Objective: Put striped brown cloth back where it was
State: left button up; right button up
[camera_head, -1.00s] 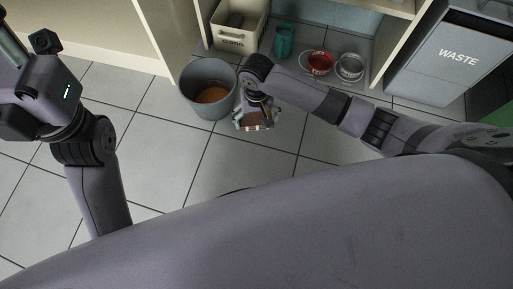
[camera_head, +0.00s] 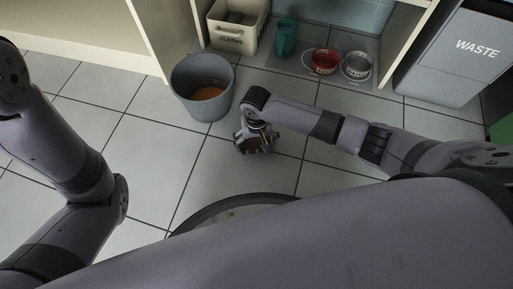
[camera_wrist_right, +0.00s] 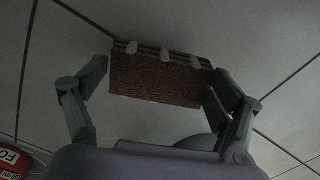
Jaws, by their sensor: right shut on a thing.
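The striped brown cloth (camera_head: 252,146) is a folded, flat brown block with pale bands along one edge. It shows more clearly in the right wrist view (camera_wrist_right: 155,84). My right gripper (camera_head: 256,141) is shut on it and holds it over the tiled floor, to the right of and below the grey bucket in the head view. Whether the cloth touches the floor I cannot tell. My left arm is at the left edge, and its gripper is out of view.
A grey bucket (camera_head: 187,78) with orange-brown contents stands by the shelf. A cream bin marked CLOTHS (camera_head: 231,39), a teal cup (camera_head: 286,38), a red bowl (camera_head: 325,62) and a metal bowl (camera_head: 357,66) are at the shelf. A WASTE bin (camera_head: 455,75) is right. Floor tiles are clear centre-left.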

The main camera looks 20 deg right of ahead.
aim_at(257, 144)
notch_tip(257, 144, down, 4)
jog(key=shift+r+b, duration=0.25)
jog(key=shift+b, duration=1)
jog(key=shift+r, duration=0.1)
jog(key=o, duration=0.9)
jog(key=shift+o, duration=0.2)
